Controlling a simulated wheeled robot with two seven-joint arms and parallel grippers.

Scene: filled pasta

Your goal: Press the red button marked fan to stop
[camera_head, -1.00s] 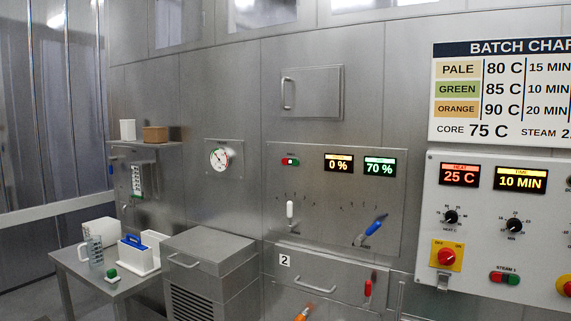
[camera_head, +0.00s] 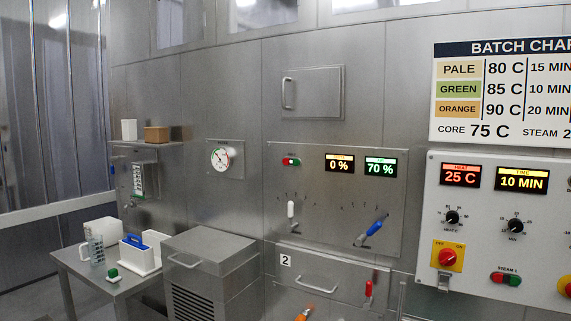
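A small red button (camera_head: 285,161) sits beside a green button (camera_head: 296,162) on the middle steel panel; the label above the pair is too small to read. Another pair, a red button (camera_head: 497,277) and a green button (camera_head: 514,280), is on the white panel at right under the label "STEAM 1". I cannot read the word "fan" on any of them. Neither of my grippers is in view.
The middle panel (camera_head: 334,250) also has displays reading 0 % and 70 %, a white lever (camera_head: 291,209) and a blue lever (camera_head: 374,228). A red rotary switch (camera_head: 447,257) is at right. A steel cabinet (camera_head: 210,246) and a side table (camera_head: 72,262) stand at left.

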